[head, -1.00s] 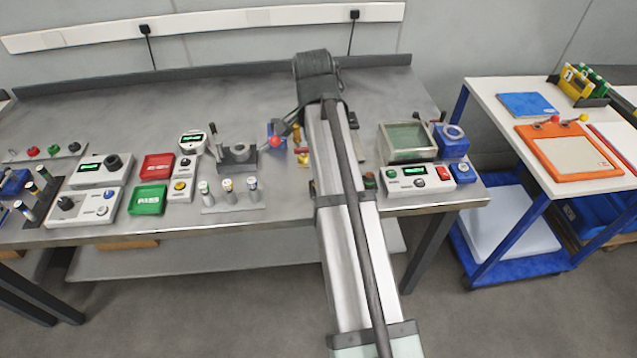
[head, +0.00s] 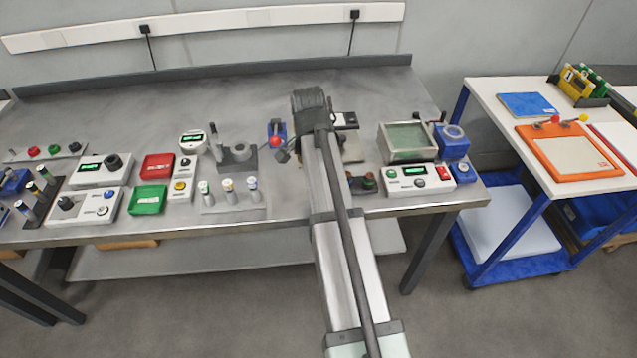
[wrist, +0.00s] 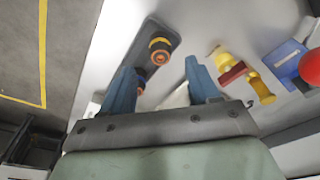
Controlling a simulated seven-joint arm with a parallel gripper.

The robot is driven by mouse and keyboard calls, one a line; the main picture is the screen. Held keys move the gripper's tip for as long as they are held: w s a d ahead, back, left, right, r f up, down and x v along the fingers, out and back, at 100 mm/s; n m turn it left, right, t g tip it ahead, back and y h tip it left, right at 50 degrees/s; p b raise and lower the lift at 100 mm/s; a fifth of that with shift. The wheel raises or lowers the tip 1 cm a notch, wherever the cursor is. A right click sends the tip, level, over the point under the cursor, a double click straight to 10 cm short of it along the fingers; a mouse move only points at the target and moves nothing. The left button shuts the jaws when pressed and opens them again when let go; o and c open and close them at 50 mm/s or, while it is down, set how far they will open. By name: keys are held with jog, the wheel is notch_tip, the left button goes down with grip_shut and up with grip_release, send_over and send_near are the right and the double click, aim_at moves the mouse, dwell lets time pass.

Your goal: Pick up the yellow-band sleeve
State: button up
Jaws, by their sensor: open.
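Three upright sleeves stand on a light rack near the front of the bench in the head view. The middle one looks like the yellow-band sleeve (head: 227,186), though its band is small. A green-marked sleeve (head: 204,190) is to its left and a blue-marked sleeve (head: 252,186) to its right. In the head view my gripper is mostly hidden behind my arm, right of this rack. In the wrist view my gripper (wrist: 163,88) has its two blue fingers apart with nothing held.
A blue block with a red ball (head: 277,140) stands behind and right of the rack; the red ball (wrist: 311,66) shows in the wrist view beside a yellow and red piece (wrist: 235,72). A grey fixture (head: 238,154) is behind the sleeves. Another sleeve rack stands far left.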

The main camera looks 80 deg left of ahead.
jog(key=shift+w+a+f, duration=0.1)
jog(key=shift+f, duration=1.15)
jog(key=shift+a+f, duration=0.1)
jog(key=shift+f, duration=1.15)
jog(key=shift+c, duration=0.4)
grip_shut()
